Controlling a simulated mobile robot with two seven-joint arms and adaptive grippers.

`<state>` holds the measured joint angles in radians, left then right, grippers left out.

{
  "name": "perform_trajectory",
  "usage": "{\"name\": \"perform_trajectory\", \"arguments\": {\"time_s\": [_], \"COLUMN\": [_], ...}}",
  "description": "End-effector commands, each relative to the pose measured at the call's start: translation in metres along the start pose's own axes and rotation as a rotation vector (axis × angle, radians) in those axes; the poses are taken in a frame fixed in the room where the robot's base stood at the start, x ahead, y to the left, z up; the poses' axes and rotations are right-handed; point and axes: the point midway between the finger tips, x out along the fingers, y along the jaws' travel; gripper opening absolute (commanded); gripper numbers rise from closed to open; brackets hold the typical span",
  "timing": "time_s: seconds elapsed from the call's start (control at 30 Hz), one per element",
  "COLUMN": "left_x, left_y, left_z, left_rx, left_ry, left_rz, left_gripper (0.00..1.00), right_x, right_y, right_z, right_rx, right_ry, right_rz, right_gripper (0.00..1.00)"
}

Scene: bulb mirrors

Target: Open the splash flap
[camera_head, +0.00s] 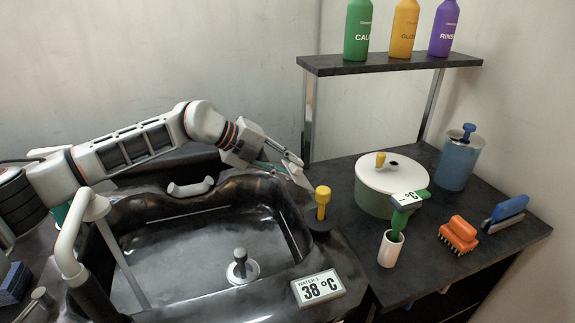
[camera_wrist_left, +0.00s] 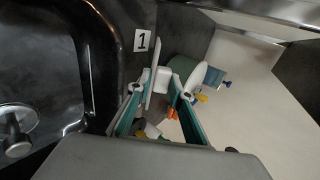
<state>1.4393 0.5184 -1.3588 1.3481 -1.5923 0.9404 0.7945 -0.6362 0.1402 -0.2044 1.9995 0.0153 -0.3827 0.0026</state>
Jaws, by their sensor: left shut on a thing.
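The splash flap appears as a thin pale plate at the rim of the black sink (camera_head: 150,285). In the left wrist view the flap (camera_wrist_left: 151,90) is seen nearly edge-on, with a white block-like tab beside it between the fingers. My left gripper (camera_head: 298,163) reaches over the sink's back right corner. Its teal-lined fingers also show in the left wrist view (camera_wrist_left: 163,80), closed around the white tab. The fingers hide part of the flap, and its exact tilt is hard to tell. My right gripper is not in view.
A yellow-knobbed post (camera_head: 322,200) stands close to the gripper at the sink's right edge. A lidded green pot (camera_head: 375,200), blue canister (camera_head: 457,163), white cup (camera_head: 391,250) and orange brush (camera_head: 459,232) stand on the counter right. A bottle shelf (camera_head: 400,62) is behind.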

Motion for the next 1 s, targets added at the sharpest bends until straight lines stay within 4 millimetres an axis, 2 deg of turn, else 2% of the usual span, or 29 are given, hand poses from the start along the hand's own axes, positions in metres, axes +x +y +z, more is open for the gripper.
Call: {"name": "perform_trajectory", "arguments": {"time_s": [0.03,0.2,0.33,0.7,1.0], "left_x": [-0.004,-0.003,-0.001,0.011,0.017], "left_y": [-0.007,-0.018,-0.021,-0.035,-0.041], "left_z": [0.0,0.0,0.0,0.0,0.0], "left_rx": [0.005,0.007,0.005,0.003,0.004], "left_ry": [-0.003,-0.004,-0.003,-0.003,-0.003], "left_rz": [0.016,0.099,0.165,0.384,0.498], "left_gripper": [0.0,0.0,0.0,0.0,0.0], "right_x": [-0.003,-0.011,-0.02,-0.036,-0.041], "right_y": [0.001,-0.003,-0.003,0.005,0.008], "right_z": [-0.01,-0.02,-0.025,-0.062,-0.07], "right_rx": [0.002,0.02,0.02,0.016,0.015], "right_ry": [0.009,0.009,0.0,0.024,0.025], "right_rz": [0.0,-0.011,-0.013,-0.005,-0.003], "right_gripper": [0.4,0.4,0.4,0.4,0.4]}}
